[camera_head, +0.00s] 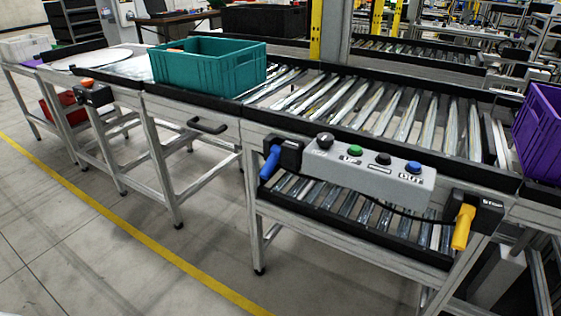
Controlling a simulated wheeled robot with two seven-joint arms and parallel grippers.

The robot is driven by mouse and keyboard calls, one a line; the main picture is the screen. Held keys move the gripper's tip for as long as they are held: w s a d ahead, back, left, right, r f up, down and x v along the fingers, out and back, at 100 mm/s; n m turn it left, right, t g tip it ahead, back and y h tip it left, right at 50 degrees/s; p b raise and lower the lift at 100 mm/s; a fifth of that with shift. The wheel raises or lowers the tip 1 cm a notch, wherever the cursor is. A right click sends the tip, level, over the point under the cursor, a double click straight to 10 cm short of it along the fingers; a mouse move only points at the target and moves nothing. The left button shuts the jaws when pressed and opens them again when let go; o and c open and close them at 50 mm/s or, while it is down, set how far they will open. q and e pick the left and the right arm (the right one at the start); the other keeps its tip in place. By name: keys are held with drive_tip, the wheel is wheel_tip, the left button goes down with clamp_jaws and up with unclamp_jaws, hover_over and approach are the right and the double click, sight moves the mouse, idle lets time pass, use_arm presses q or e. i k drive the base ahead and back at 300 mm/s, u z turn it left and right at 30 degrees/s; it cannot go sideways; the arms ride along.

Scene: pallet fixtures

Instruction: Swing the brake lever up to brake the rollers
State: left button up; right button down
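A lever with a yellow handle (462,228) hangs down from a black block (482,212) on the conveyor's front side at the right. White letters on this block seem to read "STOP". A second lever with a blue handle (270,163) hangs down, a little tilted, from another black block (290,153) at the left end of the grey button box. No label shows clearly on the blue lever's block. The metal rollers (375,107) lie in the conveyor bed behind the levers. Neither of my grippers is in view.
A grey button box (368,171) with several knobs sits between the levers. A teal crate (208,68) stands on the line at the left, a purple crate (541,125) at the right edge. A black handle (208,127) juts from the front. The floor (130,240) before the conveyor is clear.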

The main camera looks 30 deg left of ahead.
sight(269, 167)
drive_tip(key=u, duration=0.6)
drive_tip(key=i, duration=0.85)
drive_tip(key=u, duration=0.55)
